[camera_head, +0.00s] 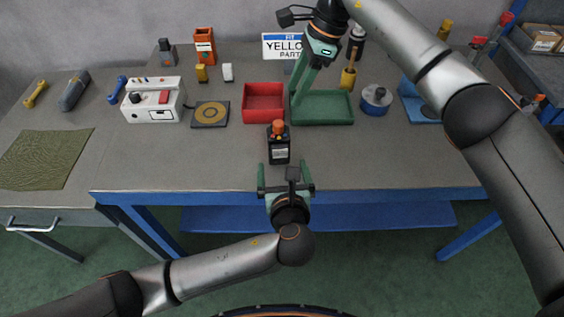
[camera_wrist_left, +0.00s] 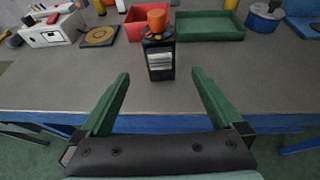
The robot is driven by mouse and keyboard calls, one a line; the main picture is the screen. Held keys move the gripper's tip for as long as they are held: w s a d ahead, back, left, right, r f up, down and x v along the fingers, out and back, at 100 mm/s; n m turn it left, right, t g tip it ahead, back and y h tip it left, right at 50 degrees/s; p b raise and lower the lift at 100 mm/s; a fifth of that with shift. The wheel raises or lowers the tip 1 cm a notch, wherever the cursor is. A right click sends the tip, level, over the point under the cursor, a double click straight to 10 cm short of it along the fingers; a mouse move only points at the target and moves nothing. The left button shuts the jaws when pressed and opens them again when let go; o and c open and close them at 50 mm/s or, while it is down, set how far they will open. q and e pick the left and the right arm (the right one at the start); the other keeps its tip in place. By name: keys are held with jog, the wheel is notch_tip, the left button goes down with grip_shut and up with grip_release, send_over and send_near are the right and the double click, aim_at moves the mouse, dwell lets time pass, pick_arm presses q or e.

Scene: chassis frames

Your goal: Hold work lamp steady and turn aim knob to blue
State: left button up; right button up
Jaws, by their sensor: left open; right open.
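The work lamp appears to be the upright black box-shaped unit (camera_head: 279,152) near the table's front edge; it also shows in the left wrist view (camera_wrist_left: 159,62), with a pale lined panel on its face. An orange knob (camera_head: 278,127) tops it, with a yellow piece beneath, clearer in the left wrist view (camera_wrist_left: 157,19).
A red tray (camera_head: 264,88) and a green tray (camera_head: 325,120) stand behind the lamp. A white box (camera_head: 152,114) and a dark pad with a ring (camera_head: 210,123) are left; a blue round container (camera_head: 376,110) is right. The tabletop beside the lamp is clear.

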aim_at(279, 144)
pick_arm(q)
jog(key=x, duration=1.2)
jog(key=shift+w, duration=0.2)
